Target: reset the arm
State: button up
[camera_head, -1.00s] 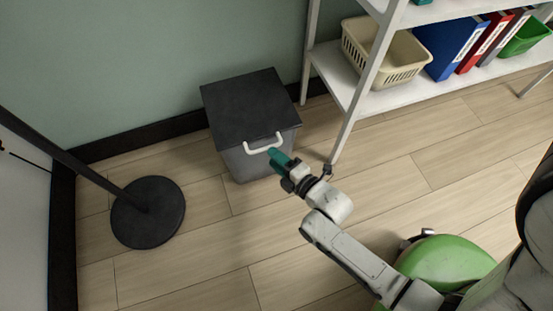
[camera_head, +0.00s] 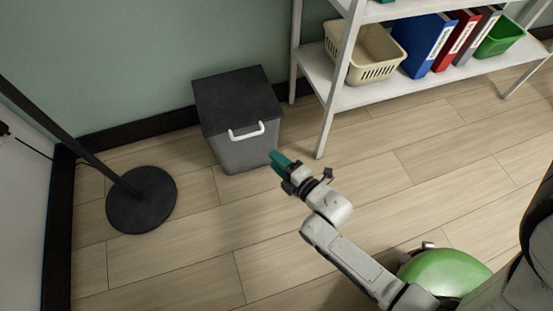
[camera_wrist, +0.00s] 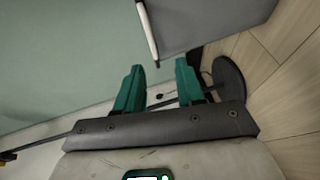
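My gripper (camera_head: 280,161) has teal fingers and is held out at the end of my arm, over the wood floor. In the wrist view its two fingers (camera_wrist: 158,76) stand apart with nothing between them, so it is open and empty. A dark grey bin (camera_head: 245,152) with a flat black lid (camera_head: 237,97) and a white handle (camera_head: 246,131) stands against the wall, beyond my gripper. The lid looks shut. The gripper is apart from the handle. The bin (camera_wrist: 205,22) and its handle (camera_wrist: 147,30) also show at the top of the wrist view.
A black round lamp base (camera_head: 141,203) with a slanting pole stands left of the bin. A white shelf unit (camera_head: 372,94) at the right holds a beige basket (camera_head: 371,63), several binders and a green bin (camera_head: 500,38).

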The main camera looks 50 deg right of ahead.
jog(key=shift+w, duration=0.1)
dwell(0.3)
jog(key=s+a+r+m+g+y, duration=0.1)
jog(key=s+a+r+m+g, duration=0.2)
jog(key=s+m+g, duration=0.45)
jog(key=s+a+r+m+g+y, duration=0.2)
jog(key=s+a+m+g, duration=0.1)
jog(key=s+m+g, duration=0.45)
notch_tip(320, 180, up, 36)
jog(key=p, duration=3.6)
jog(key=shift+d+f, duration=0.15)
jog(key=shift+f, duration=0.05)
jog(key=shift+s, duration=0.1)
